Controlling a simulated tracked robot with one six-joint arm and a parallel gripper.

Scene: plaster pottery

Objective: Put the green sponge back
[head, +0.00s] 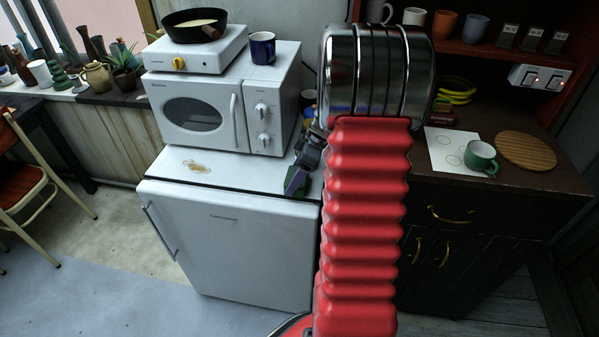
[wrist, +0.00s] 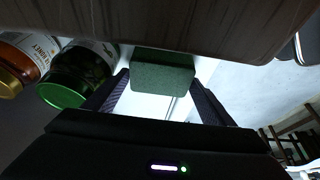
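The green sponge (wrist: 162,77) sits between the two fingertips of my gripper (wrist: 161,90) in the wrist view, with a finger against each side. In the head view my gripper (head: 297,178) is over the right front part of the white fridge top (head: 240,172), beside the microwave. A small green part of the sponge (head: 296,182) shows at its end there. My red arm hides the area just to the right.
A white microwave (head: 222,112) carries a hotplate with a pan (head: 194,24) and a blue mug (head: 262,47). A brown spill (head: 196,167) marks the fridge top. Jars with green (wrist: 62,95) and gold (wrist: 10,84) lids stand at left in the wrist view. A green mug (head: 481,157) stands right.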

